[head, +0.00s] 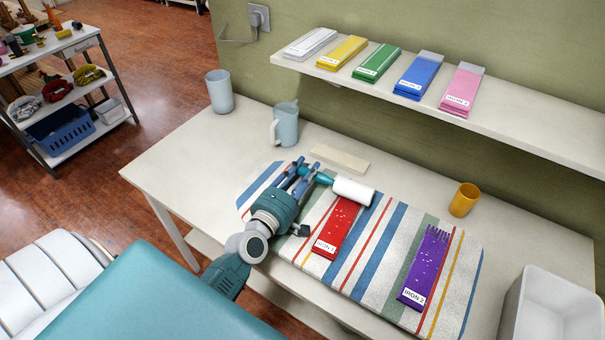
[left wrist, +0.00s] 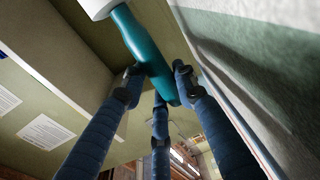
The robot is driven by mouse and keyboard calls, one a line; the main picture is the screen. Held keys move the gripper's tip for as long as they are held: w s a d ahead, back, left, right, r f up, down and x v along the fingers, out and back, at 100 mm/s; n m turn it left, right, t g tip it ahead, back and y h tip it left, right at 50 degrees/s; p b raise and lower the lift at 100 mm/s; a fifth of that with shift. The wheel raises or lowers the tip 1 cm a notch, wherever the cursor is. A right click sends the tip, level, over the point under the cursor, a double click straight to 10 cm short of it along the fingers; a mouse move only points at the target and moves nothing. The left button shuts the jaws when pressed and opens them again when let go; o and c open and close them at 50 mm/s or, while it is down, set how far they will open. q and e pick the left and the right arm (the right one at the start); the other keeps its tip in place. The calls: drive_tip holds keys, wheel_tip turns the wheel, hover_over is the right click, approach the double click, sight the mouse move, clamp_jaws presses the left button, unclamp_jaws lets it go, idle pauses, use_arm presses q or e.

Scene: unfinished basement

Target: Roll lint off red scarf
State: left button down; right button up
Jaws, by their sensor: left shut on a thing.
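The red scarf (head: 336,229) lies folded on a striped cloth (head: 378,238) on the table, with pale specks on it and a white label reading IRON 1. My left gripper (head: 303,176) is shut on the teal handle of a lint roller (head: 353,191), whose white roll is over the far end of the red scarf. I cannot tell whether the roll touches it. The left wrist view shows the roller's teal handle (left wrist: 147,55) between my blue fingers. A purple scarf (head: 424,268) labelled IRON 2 lies to the right, also specked. My right gripper is not in view.
A blue-grey cup (head: 219,91) and pitcher (head: 284,125) stand at the back left of the table. A yellow cup (head: 464,200) stands right of the cloth, and a white bin (head: 553,307) at the right front. A wall shelf (head: 500,119) holds several folded scarves.

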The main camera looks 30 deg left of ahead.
use_arm(q)
drive_tip(key=shift+w, duration=0.35)
drive_tip(key=shift+s, duration=0.2)
drive_tip(key=shift+s+d, duration=0.15)
drive_tip(key=shift+s, duration=3.6)
drive_tip(key=shift+s+d+b, duration=0.2)
drive_tip(key=shift+s+b, duration=0.3)
drive_tip(key=shift+s, duration=3.5)
drive_tip(key=shift+w+r, duration=0.1)
drive_tip(key=shift+w, duration=0.05)
drive_tip(key=shift+w+a+p, duration=0.1)
drive_tip(key=shift+w+p, duration=0.4)
drive_tip(key=shift+w, duration=0.75)
drive_tip(key=shift+w+a+p, duration=0.1)
drive_tip(key=shift+w+p, duration=0.5)
drive_tip(key=shift+w, duration=1.9)
drive_tip(key=shift+w+a, duration=0.15)
drive_tip(key=shift+w, duration=3.85)
